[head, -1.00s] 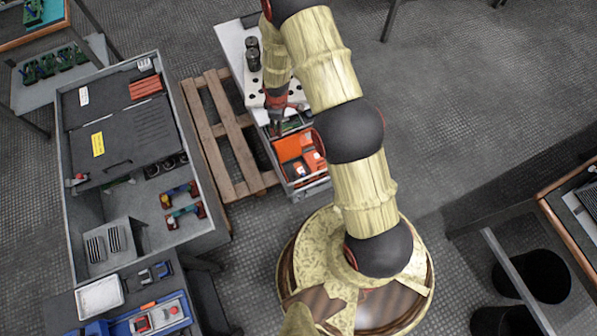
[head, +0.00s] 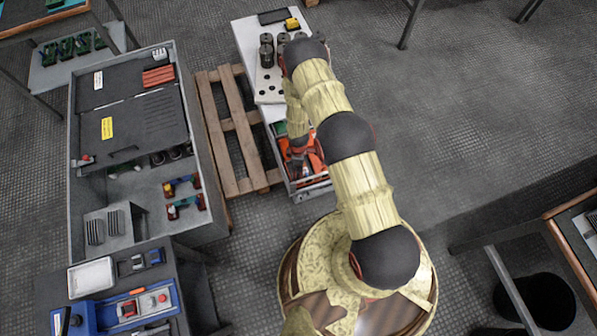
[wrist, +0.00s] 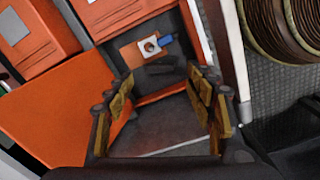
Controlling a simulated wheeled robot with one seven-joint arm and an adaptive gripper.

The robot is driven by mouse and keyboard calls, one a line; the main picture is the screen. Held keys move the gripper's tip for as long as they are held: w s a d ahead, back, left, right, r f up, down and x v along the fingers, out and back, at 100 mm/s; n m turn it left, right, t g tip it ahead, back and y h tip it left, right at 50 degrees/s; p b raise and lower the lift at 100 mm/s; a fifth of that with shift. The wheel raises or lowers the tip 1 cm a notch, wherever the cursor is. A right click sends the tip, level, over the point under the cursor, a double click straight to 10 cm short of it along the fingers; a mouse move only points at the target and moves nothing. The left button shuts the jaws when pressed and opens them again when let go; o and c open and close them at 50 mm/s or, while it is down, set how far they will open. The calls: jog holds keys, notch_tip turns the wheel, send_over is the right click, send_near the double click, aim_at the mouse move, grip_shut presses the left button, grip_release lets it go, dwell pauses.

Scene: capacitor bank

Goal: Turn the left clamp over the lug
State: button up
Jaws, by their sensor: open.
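In the wrist view a small silver plate with a hole and a blue end (wrist: 151,46), perhaps the lug, lies on an orange piece in a drawer. My open gripper (wrist: 160,82) is above that drawer, with nothing between its fingers. In the head view my gripper (head: 299,160) is over the drawer and partly hides its contents. Two small coloured fittings, perhaps the clamps, sit in the grey cabinet: an upper one in red, yellow and blue (head: 181,186) and a lower one in red and green (head: 186,206). I cannot tell which is the left clamp.
The open drawer (head: 313,191) belongs to a white-topped cart (head: 247,43) carrying dark cylinders (head: 267,52). A wooden pallet (head: 242,125) lies between the cart and the grey cabinet (head: 200,135). Orange boxes (wrist: 45,35) fill the drawer's left side.

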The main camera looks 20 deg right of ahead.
notch_tip(320, 180, down, 4)
jog(key=shift+f+b, duration=0.1)
jog(key=shift+b, duration=0.6)
jog(key=shift+c, duration=0.3)
jog(key=c, duration=1.1)
